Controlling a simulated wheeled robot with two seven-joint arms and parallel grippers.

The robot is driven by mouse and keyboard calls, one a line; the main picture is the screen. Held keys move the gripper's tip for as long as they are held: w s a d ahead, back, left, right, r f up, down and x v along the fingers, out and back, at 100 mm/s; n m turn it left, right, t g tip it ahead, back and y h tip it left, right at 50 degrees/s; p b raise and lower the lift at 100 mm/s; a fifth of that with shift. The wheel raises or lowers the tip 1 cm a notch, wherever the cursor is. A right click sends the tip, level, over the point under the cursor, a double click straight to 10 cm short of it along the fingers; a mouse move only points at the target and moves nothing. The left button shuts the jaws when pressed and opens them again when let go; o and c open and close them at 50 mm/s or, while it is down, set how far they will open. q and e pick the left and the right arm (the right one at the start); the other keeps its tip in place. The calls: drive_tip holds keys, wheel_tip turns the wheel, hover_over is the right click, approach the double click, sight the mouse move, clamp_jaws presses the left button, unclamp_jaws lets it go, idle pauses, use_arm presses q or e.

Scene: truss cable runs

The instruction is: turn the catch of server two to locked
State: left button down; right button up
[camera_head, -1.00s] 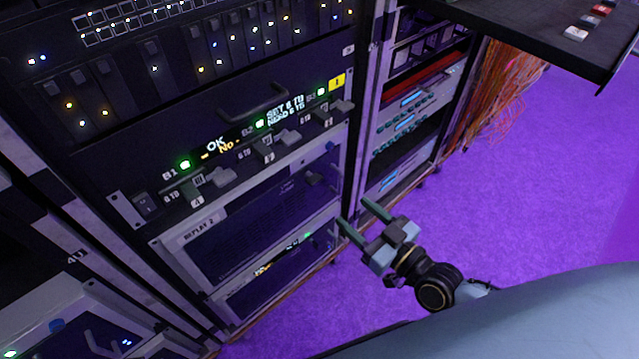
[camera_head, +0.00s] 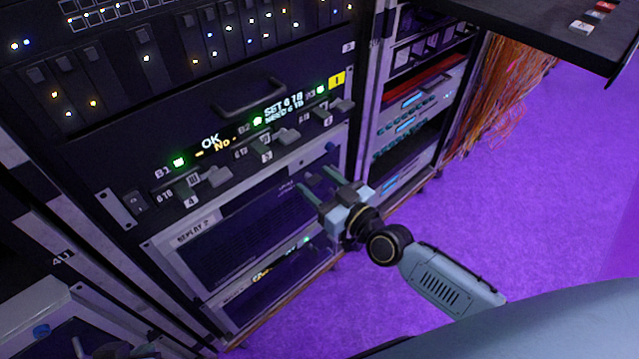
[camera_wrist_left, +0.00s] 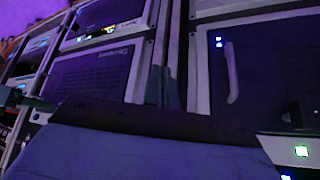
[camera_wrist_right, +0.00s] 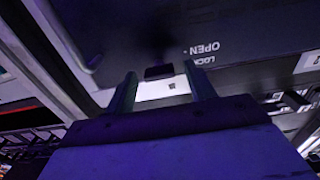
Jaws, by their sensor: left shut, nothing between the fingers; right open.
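Server two is the dark panel labelled REPLAY 2 (camera_head: 235,238), low in the rack in the head view. In the right wrist view, its catch is a small dark block (camera_wrist_right: 158,71) near the printed words OPEN and LOCK. I cannot tell which word it is turned to. My right gripper (camera_head: 316,180) is open at the panel's upper right. Its fingers stand on either side of the catch in the right wrist view, with no clear contact. My left gripper (camera_wrist_left: 163,72) is shut and empty in the left wrist view, in front of rack panels.
A unit with green lights and several protruding levers (camera_head: 215,177) is just above server two. A black handle (camera_head: 250,98) sticks out higher up. A dark shelf (camera_head: 545,35) overhangs at the upper right. Orange cables (camera_head: 495,95) hang behind it. The purple floor (camera_head: 540,190) is clear.

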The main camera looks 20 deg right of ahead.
drive_tip(key=c, duration=1)
